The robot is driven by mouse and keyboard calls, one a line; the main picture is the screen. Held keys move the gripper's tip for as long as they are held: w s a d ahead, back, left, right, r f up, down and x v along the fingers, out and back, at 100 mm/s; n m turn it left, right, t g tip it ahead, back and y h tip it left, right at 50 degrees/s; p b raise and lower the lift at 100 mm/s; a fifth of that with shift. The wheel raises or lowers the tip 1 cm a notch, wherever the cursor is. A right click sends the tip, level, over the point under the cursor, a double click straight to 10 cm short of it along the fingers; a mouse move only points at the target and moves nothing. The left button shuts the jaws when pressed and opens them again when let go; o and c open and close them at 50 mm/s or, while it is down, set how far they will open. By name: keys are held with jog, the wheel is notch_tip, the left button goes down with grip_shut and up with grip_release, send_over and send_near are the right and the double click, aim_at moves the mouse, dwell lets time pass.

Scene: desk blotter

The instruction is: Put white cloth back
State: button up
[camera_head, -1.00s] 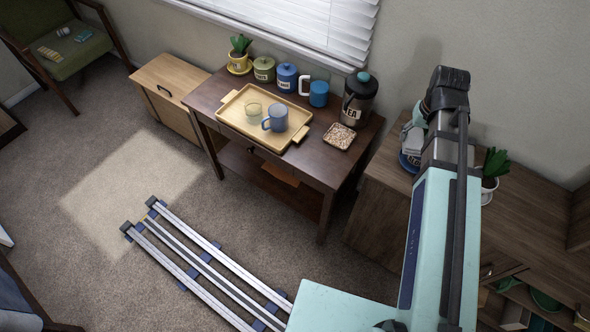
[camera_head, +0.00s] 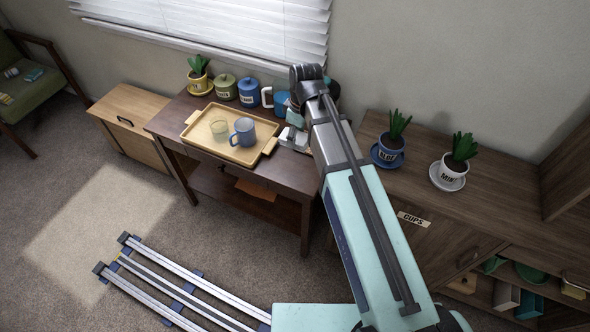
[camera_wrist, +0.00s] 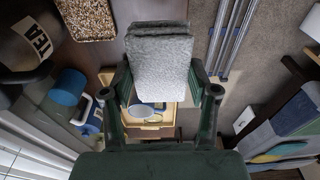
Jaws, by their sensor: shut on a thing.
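The white cloth (camera_wrist: 160,62) is a folded, grey-white textured pad in the wrist view. My gripper (camera_wrist: 160,82) is shut on it, with a dark green finger at each side. In the head view the cloth (camera_head: 293,138) shows as a small pale patch below my gripper (camera_head: 294,122), at the right end of the dark wooden table (camera_head: 290,178). It appears to be held above the table, but the gap is hard to judge. My arm hides part of the table's right end.
A yellow tray (camera_head: 200,140) on the table holds a blue mug (camera_head: 243,131) and a clear glass (camera_head: 219,128). Canisters stand along the back. A dark jar marked TEA (camera_wrist: 30,45) and a seed-patterned square (camera_wrist: 85,18) are close by. Two potted plants stand on the right cabinet (camera_head: 420,205).

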aim_at(295, 174)
notch_tip(295, 174, down, 17)
jog(key=p, duration=0.3)
jog(key=shift+f, duration=0.1)
jog(key=shift+f, duration=0.1)
dwell(0.4)
jog(key=shift+f, duration=0.15)
jog(key=o, duration=1.1)
